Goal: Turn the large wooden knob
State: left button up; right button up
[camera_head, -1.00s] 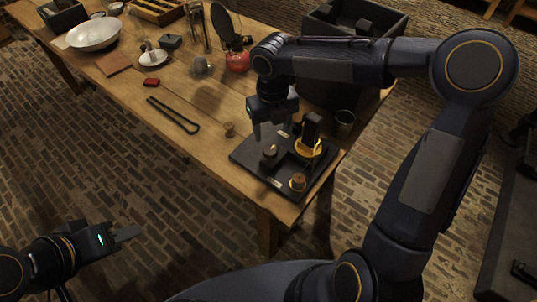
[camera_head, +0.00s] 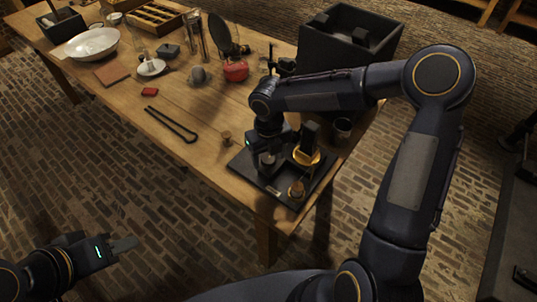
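A black board (camera_head: 240,161) lies at the near right corner of the wooden table. A round wooden knob (camera_head: 268,159) stands on its left part, mostly hidden by my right gripper. My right gripper (camera_head: 270,162) points down over this knob, with its fingers at the knob's sides. I cannot tell whether they touch or grip it. A smaller wooden knob with a gold-coloured base (camera_head: 297,189) stands at the board's near corner, clear of the gripper. My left gripper (camera_head: 124,244) is at the lower left, away from the table and empty; its finger gap is not visible.
A dark upright block on a gold ring (camera_head: 307,155) stands on the board, right of the gripper. A metal cup (camera_head: 342,129) is behind it. A small wooden piece (camera_head: 225,138) and black tongs (camera_head: 171,124) lie to the left. A large black box (camera_head: 345,45) stands behind.

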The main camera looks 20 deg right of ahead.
jog(key=c, duration=0.9)
jog(key=shift+m, duration=0.3)
